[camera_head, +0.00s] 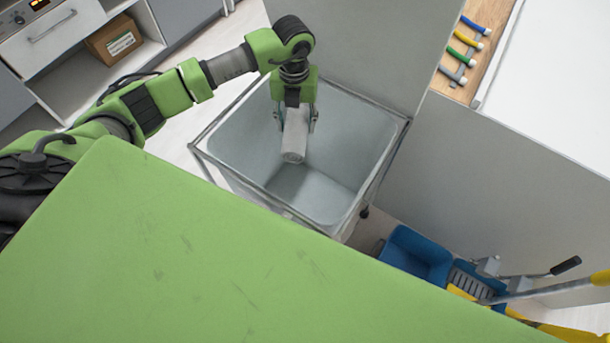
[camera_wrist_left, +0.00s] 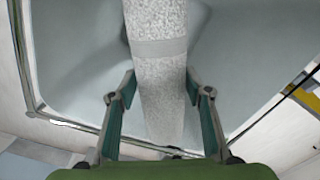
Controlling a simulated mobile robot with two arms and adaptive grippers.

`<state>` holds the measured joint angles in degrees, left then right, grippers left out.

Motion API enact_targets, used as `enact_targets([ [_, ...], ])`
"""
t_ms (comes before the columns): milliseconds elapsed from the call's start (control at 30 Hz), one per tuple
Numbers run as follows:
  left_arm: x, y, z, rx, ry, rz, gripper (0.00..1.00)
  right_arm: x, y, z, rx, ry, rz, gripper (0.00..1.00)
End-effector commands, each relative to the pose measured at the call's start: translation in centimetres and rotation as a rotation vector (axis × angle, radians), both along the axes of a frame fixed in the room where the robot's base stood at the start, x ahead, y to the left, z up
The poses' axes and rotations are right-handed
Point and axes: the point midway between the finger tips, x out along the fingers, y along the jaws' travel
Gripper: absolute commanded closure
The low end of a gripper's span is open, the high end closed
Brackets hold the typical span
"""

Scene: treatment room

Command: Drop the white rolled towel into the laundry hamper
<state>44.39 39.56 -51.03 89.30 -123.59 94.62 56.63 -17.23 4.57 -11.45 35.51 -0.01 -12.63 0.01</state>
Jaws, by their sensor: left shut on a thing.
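The white rolled towel (camera_head: 294,138) hangs from my left gripper (camera_head: 296,118) in the head view, over the open top of the laundry hamper. The hamper (camera_head: 233,138) is a grey-white bin in a metal frame, and its visible inside is empty. In the left wrist view the towel (camera_wrist_left: 158,60) is a speckled roll with a plain band, running between the two fingers of my left gripper (camera_wrist_left: 160,95). The hamper's inner wall (camera_wrist_left: 255,60) fills the background there. My right gripper is not in view.
A large green surface (camera_head: 180,250) covers the lower left. A blue mop bucket (camera_head: 415,257) with yellow parts stands right of the hamper. A grey panel (camera_head: 360,45) rises behind the hamper. Several coloured-handled tools lie on a wooden top (camera_head: 473,60). A cardboard box (camera_head: 114,40) sits on a shelf.

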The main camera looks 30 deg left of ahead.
Motion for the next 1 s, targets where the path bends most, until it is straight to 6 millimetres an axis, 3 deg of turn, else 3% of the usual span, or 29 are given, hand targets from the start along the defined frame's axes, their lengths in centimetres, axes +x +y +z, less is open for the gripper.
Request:
enact_targets([
  [333,0.1,0.0,-0.8,-0.001,-0.001,-0.001,0.78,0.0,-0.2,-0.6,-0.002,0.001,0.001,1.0],
  [367,0.1,0.0,-0.8,-0.001,-0.001,-0.001,0.52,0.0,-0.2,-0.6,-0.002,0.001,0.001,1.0],
  [433,0.0,0.0,-0.8,-0.001,-0.001,-0.001,0.35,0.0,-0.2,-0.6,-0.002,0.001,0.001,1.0],
  [800,0.0,0.0,-0.6,-0.001,-0.001,-0.001,0.35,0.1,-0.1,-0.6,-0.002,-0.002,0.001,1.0],
  [1000,0.2,0.0,2.0,-0.001,-0.007,-0.002,0.35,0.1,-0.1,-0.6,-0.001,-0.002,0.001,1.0],
])
